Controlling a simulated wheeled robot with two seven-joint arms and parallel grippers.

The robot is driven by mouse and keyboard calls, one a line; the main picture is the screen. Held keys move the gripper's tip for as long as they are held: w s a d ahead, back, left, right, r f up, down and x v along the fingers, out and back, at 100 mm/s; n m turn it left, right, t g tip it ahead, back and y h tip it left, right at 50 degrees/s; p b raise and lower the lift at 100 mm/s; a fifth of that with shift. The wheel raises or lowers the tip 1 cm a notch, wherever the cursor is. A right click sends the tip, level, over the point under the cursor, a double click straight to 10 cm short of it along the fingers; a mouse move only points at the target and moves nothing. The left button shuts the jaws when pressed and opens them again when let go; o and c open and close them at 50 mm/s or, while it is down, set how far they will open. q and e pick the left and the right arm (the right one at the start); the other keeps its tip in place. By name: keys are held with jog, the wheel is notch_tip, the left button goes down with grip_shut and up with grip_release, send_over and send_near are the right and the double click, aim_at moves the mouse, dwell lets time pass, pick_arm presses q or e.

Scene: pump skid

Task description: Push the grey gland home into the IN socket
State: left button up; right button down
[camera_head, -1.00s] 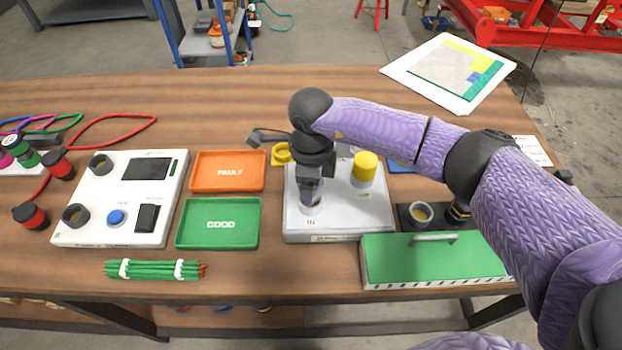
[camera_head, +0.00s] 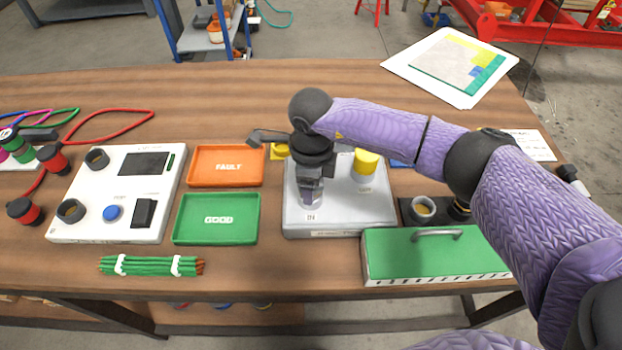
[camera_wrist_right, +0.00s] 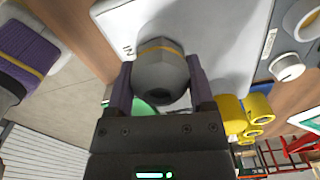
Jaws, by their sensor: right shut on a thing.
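The grey pump box (camera_head: 340,222) stands on the bench, with a label reading IN on its near left top. My right gripper (camera_head: 311,194) points down over the IN socket just behind that label. In the right wrist view my right gripper (camera_wrist_right: 160,92) is shut on the grey gland (camera_wrist_right: 160,78), a faceted piece with a thin yellow band, one finger on each side. The gland is over the box's pale top. Its lower end and the socket mouth are hidden, so I cannot tell how deep it sits. My left gripper is not in view.
A yellow cap (camera_head: 367,162) stands on the box close to the right of my gripper. The green FAULT-side neighbour, the GOOD tray (camera_head: 183,236), and the orange FAULT tray (camera_head: 194,178) lie left. A green handled case (camera_head: 400,262) is in front right.

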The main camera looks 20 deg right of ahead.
jog(key=shift+f, duration=0.15)
grip_release()
notch_tip(320, 180, up, 10)
jog(key=shift+r+p, duration=0.1)
jog(key=shift+p, duration=0.95)
